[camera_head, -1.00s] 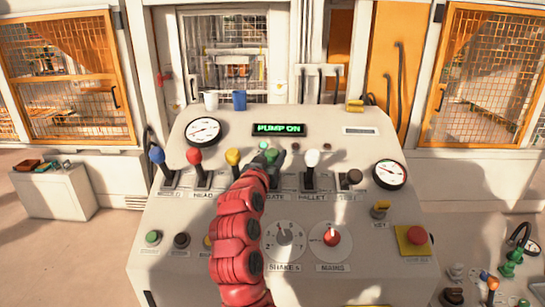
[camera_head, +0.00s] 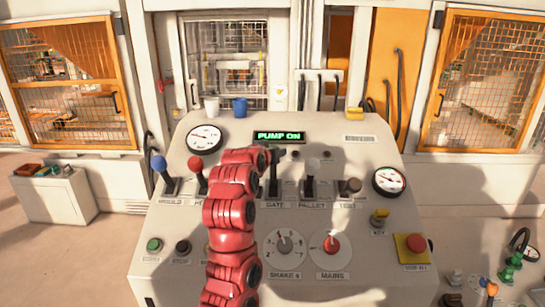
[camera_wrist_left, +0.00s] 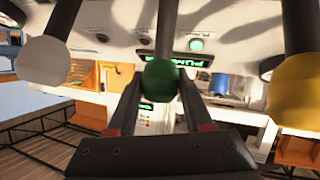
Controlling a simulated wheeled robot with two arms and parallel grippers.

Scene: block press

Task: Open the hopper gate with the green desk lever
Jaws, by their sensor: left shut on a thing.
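The green desk lever is above the GATE label in the middle of the sloped control desk (camera_head: 360,225). In the head view its dark stalk (camera_head: 273,181) shows, roughly upright, but its green knob is hidden by my gripper. My left gripper (camera_head: 274,155) is at the top of that stalk. In the left wrist view the green knob (camera_wrist_left: 162,80) sits between the two fingers of my left gripper (camera_wrist_left: 160,105), which is shut on it. My right gripper is not in view. The hopper gate cannot be made out.
A white-knobbed lever (camera_head: 313,164) stands close to the right, and a dark-knobbed one (camera_head: 350,185) beyond it. Red (camera_head: 196,162) and blue (camera_head: 158,163) levers stand left. The yellow knob (camera_wrist_left: 296,95) shows in the wrist view. A display (camera_head: 279,136) reads PUMP ON.

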